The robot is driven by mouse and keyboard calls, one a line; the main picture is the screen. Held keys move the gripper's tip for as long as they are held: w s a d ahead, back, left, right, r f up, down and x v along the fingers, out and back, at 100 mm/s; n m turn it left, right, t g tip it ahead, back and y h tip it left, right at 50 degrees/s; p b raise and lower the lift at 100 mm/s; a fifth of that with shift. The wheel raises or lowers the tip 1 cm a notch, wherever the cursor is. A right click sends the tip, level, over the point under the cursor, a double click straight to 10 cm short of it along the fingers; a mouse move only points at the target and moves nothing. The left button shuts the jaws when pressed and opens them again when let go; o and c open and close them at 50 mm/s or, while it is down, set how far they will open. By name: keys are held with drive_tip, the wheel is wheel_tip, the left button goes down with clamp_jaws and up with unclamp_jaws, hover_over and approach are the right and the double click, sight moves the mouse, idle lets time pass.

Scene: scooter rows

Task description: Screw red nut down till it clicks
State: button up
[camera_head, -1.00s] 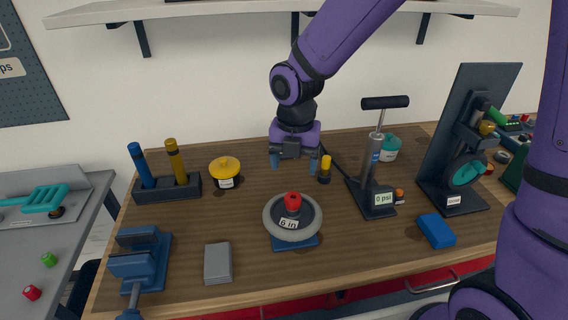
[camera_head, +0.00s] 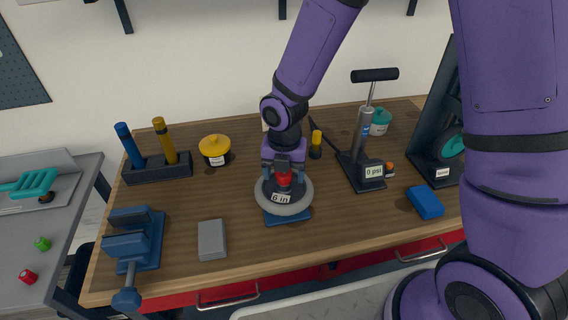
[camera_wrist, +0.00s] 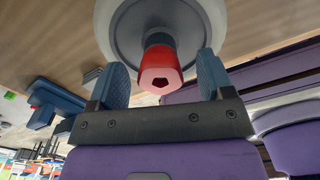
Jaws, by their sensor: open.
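The red nut (camera_head: 284,179) sits on the centre of a grey wheel (camera_head: 298,206) tagged "6 in", which rests on a blue stand (camera_head: 287,219). In the wrist view the red nut (camera_wrist: 160,70) shows a dark socket in its end face. My gripper (camera_head: 284,168) is at the nut. In the wrist view my gripper (camera_wrist: 163,78) is open, with one blue finger on each side of the nut and a visible gap to each. The wheel (camera_wrist: 125,40) fills the top of that view.
A blue vise (camera_head: 135,240) and a grey block (camera_head: 212,239) are to the left. A yellow-lidded tub (camera_head: 215,149) and a holder with blue and yellow handles (camera_head: 157,168) stand behind. A pump (camera_head: 363,150) and a blue block (camera_head: 425,202) are to the right.

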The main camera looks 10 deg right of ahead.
drive_tip(key=c, duration=1)
drive_tip(key=o, duration=1)
